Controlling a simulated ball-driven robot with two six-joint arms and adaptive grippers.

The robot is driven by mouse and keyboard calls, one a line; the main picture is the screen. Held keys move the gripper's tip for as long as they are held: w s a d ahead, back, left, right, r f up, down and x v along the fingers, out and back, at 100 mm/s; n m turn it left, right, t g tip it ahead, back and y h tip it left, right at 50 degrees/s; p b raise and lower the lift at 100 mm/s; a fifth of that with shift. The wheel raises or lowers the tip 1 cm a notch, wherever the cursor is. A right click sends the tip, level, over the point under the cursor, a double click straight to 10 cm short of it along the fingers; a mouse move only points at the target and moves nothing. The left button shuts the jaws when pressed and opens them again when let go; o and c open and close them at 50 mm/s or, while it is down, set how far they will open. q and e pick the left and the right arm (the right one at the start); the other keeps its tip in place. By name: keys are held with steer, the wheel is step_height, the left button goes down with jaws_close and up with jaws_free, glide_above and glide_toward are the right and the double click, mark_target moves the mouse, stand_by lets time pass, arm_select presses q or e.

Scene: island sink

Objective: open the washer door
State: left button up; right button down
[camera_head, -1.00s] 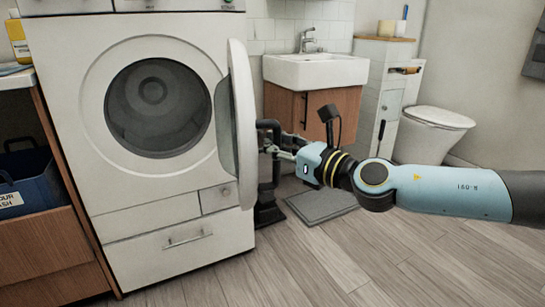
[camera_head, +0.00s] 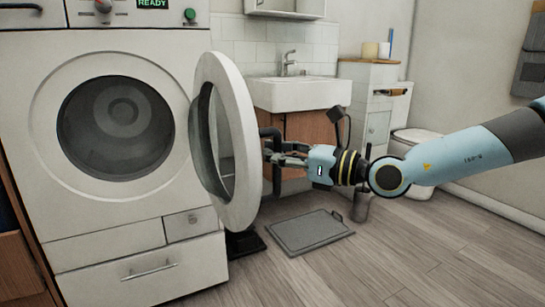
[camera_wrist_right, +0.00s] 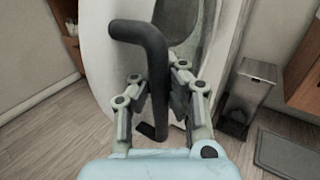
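The white washer (camera_head: 60,215) stands at the left with its round dark drum opening (camera_head: 115,128) uncovered. Its round door (camera_head: 245,140) stands swung out to the right, roughly edge-on, its glass and inner side partly showing. A black bar handle (camera_head: 268,150) is on the door's outer face. My right gripper (camera_head: 280,157) is at this handle. In the right wrist view the handle (camera_wrist_right: 157,80) runs between the two fingers, which close on it from both sides. The door (camera_wrist_right: 98,45) fills the space behind. My left gripper is not in view.
A white sink (camera_head: 300,94) on a wooden cabinet stands behind the door. A grey scale-like mat (camera_head: 310,232) lies on the floor to the right of the door. A toilet (camera_head: 415,140) is farther right. The wooden floor in front is mostly clear.

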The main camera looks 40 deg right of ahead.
steer(key=shift+s+a+f, duration=0.1)
steer(key=shift+s+f, duration=0.1)
steer(key=shift+f, duration=0.1)
steer(key=c, duration=1.4)
jaws_free()
steer(key=shift+s+d+r, duration=0.2)
steer(key=shift+s+r, duration=0.05)
steer(key=shift+s, duration=0.25)
steer(key=shift+o, duration=0.8)
steer(key=shift+w, duration=0.25)
steer(key=shift+w+a+r, duration=0.1)
